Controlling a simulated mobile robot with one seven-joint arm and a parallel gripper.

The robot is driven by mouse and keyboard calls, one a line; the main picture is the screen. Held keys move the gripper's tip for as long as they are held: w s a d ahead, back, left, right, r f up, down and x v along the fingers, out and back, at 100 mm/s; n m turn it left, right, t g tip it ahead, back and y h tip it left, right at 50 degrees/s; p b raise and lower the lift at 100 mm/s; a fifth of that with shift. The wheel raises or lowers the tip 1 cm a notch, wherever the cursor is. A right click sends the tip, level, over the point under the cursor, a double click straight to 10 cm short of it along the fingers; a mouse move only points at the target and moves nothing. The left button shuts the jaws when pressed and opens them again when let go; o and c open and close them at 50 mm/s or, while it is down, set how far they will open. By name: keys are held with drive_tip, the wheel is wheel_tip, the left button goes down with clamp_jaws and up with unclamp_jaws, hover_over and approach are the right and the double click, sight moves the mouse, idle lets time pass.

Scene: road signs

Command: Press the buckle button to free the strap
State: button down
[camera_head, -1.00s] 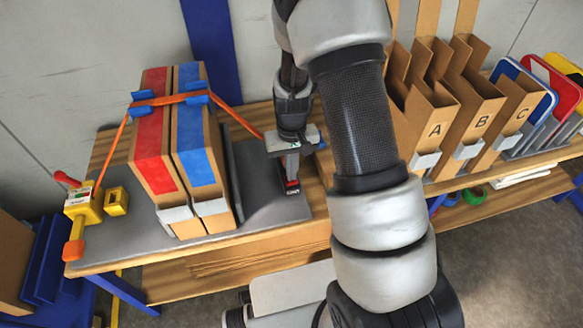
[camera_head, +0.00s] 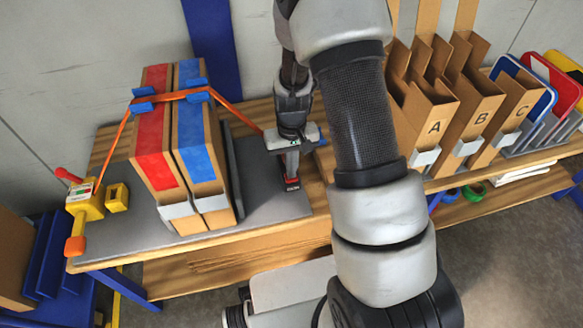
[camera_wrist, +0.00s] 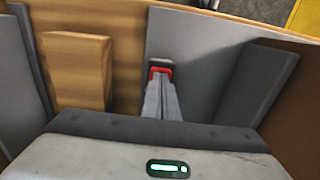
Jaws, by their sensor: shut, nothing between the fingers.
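A dark buckle (camera_head: 292,184) with a red button lies on the grey mat to the right of the cartons; the red shows in the wrist view (camera_wrist: 153,70) around my fingertips. My gripper (camera_head: 291,177) is shut and empty, pointing down with its tips at the red button. I cannot tell whether the button is pressed in. The orange strap (camera_head: 170,98) runs taut over two cartons, one with red tape (camera_head: 150,130) and one with blue tape (camera_head: 192,130). Its right end slopes down behind my gripper, where it is hidden.
A yellow tensioner (camera_head: 88,203) with a red handle stands at the bench's left end. A grey upright plate (camera_head: 234,170) stands between the cartons and my gripper. Cardboard bins marked A, B, C (camera_head: 435,118) stand to the right. A wooden block (camera_wrist: 78,68) lies beside the mat.

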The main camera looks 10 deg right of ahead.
wheel_tip(320, 180, up, 13)
drive_tip(key=p, duration=0.3)
drive_tip(key=shift+w+r, duration=0.1)
drive_tip(key=shift+r, duration=0.05)
drive_tip(key=s+r+t, duration=0.6)
drive_tip(key=s+r, duration=1.4)
drive_tip(key=r, duration=0.4)
wheel_tip(320, 180, up, 19)
drive_tip(key=p, duration=1.9)
drive_tip(key=shift+w+a, duration=0.1)
